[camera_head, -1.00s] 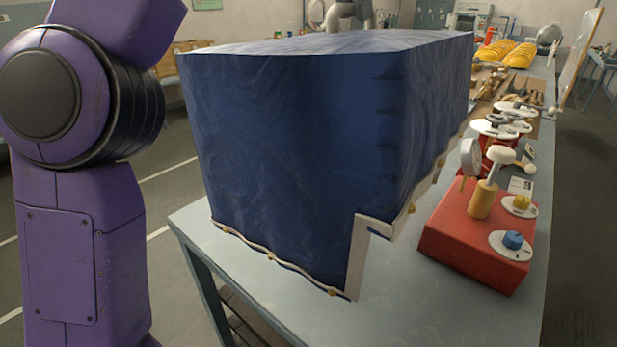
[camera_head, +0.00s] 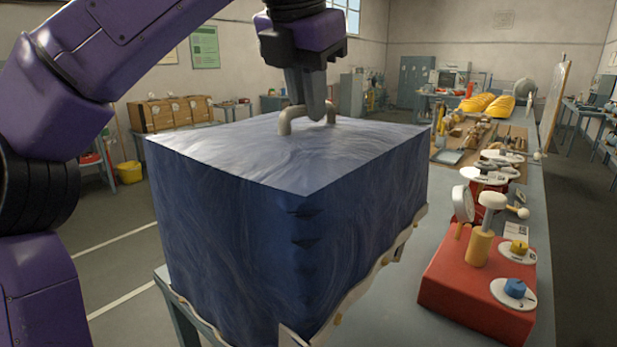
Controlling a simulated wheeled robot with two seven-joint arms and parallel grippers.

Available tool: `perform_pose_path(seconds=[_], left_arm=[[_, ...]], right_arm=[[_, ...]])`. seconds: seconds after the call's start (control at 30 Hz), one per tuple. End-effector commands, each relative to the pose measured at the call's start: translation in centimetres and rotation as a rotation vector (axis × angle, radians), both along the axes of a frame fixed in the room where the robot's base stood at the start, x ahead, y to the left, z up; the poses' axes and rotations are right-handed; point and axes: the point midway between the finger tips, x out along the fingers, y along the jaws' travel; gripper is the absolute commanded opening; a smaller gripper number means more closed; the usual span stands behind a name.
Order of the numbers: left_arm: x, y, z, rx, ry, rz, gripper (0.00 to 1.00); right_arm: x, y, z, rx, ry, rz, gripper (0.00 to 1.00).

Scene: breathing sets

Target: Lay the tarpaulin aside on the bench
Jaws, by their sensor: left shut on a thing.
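The blue tarpaulin (camera_head: 230,235) is a box-shaped cover with a white hem and small brass eyelets. It stands upright over the left part of the grey bench (camera_head: 395,300) and hides whatever is under it. A beige bar handle rises from its top. My left gripper (camera_head: 308,112) comes down from above and is shut on the handle (camera_head: 286,120). Its fingertips are partly hidden behind the handle. My right gripper is not in view.
On the bench to the right stands a red block (camera_head: 465,298) with a gauge, a yellow post and knobs. Behind it are more white-disc fittings, a brown board with small parts, and yellow ribbed pieces (camera_head: 487,104). A bare bench strip lies between tarpaulin and red block.

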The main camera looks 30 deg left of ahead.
Motion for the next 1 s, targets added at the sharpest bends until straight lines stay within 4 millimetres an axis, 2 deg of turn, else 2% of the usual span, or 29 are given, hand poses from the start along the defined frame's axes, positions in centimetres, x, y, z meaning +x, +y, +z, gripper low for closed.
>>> perform_pose_path(seconds=[0.33, 0.5, 0.83, 1.0], left_arm=[[5.7, 3.5, -2.8, -0.002, 0.001, 0.0, 0.0], [7.6, 4.7, -5.9, -0.002, 0.001, -0.001, 0.0], [9.7, 5.9, -8.8, -0.001, 0.0, 0.001, 0.0], [9.6, 5.9, -10.9, -0.002, -0.001, -0.002, 0.0]], right_arm=[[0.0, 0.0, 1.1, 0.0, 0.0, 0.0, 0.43], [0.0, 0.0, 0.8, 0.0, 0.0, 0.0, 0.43], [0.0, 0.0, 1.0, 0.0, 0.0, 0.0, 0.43], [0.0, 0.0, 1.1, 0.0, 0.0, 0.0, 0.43]])
